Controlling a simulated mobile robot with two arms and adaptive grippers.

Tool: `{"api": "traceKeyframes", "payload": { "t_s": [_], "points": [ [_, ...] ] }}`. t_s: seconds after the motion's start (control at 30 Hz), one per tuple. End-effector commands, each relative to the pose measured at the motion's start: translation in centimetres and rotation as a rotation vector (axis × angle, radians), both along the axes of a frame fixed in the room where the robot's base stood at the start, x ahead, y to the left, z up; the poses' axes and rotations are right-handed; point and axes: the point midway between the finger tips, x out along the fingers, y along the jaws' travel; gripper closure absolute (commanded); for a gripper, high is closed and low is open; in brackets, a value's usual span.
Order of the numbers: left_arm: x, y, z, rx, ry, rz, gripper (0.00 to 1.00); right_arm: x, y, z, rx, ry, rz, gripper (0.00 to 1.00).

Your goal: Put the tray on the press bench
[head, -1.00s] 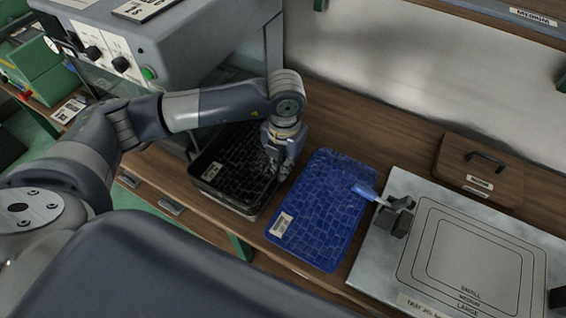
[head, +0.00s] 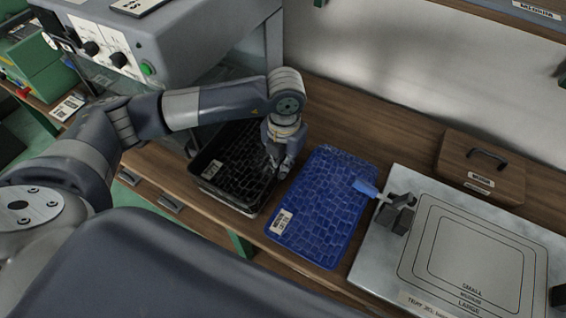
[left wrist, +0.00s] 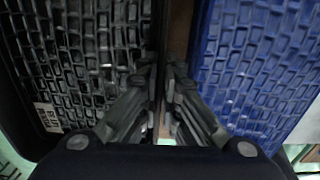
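A black tray (head: 226,192) with a raised block pattern and a white label lies on the wooden bench, just in front of the grey machine. My left gripper (head: 278,168) reaches down at its right wall. In the left wrist view my left gripper (left wrist: 161,75) has one finger on each side of the black tray's (left wrist: 85,60) wall, close together on it. A blue tray (head: 322,205) with a similar pattern and a label lies to the right, apart from the black one. It also shows in the left wrist view (left wrist: 262,70). My right gripper is not in view.
The grey machine (head: 190,45) with knobs and a green button stands at the back left. A metal jig plate (head: 372,262) with size outlines and a blue-handled clamp (head: 398,213) lies at the right. A wooden box (head: 455,160) with a handle stands behind it.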

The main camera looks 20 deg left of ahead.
Motion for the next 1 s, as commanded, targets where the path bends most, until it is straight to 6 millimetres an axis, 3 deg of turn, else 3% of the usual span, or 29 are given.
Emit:
{"api": "traceKeyframes", "payload": {
  "t_s": [1.0],
  "points": [
    [-0.3, -0.1, -1.3, 0.0, 0.009, -0.001, 1.0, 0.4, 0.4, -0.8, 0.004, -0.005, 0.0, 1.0]
  ]
}}
